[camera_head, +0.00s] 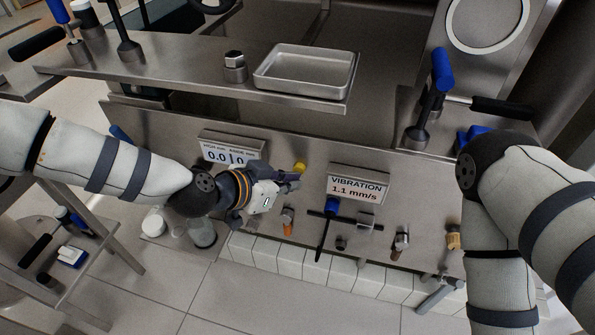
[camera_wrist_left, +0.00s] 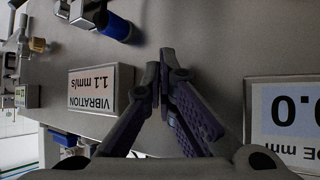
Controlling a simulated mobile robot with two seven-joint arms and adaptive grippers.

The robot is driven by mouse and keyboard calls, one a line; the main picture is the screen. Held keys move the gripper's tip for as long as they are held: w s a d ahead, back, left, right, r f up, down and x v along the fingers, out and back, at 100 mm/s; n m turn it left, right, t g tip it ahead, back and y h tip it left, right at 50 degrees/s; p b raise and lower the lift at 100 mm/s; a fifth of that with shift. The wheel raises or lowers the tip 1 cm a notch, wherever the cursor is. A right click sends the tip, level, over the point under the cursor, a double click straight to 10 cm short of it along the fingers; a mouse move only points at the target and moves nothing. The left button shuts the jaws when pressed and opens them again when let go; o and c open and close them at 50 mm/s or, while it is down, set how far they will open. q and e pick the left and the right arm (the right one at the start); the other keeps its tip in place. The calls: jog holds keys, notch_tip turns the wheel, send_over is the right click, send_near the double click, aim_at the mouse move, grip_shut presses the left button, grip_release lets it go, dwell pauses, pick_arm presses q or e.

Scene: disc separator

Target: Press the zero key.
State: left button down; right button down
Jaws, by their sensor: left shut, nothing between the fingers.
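My left gripper (camera_head: 293,179) reaches over the sloped metal panel from the left, its fingers shut and empty. Its fingertips are close to a small yellow knob (camera_head: 299,167); I cannot tell whether they touch it. A grey readout box (camera_head: 231,143) with "0.0" and a second figure partly hidden by my arm stands to the left of the fingertips. In the left wrist view the shut fingertips (camera_wrist_left: 165,58) are between the vibration box and the readout showing "0.0" (camera_wrist_left: 292,112). I cannot make out a key labelled zero; the fingers and wrist may hide it. My right gripper is not in view.
A vibration display (camera_head: 356,187) reading 1.1 mm/s stands right of my fingers. A blue-topped lever (camera_head: 331,208) and several small knobs lie below it. A metal tray (camera_head: 304,71) sits on the shelf above. A tall blue-handled lever (camera_head: 440,72) stands at right.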

pick_arm(q)
jog(key=shift+s, duration=0.1)
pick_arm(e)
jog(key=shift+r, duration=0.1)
pick_arm(q)
jog(key=shift+s+a+p, duration=0.3)
jog(key=shift+s+p, duration=0.05)
jog(key=shift+s, duration=0.35)
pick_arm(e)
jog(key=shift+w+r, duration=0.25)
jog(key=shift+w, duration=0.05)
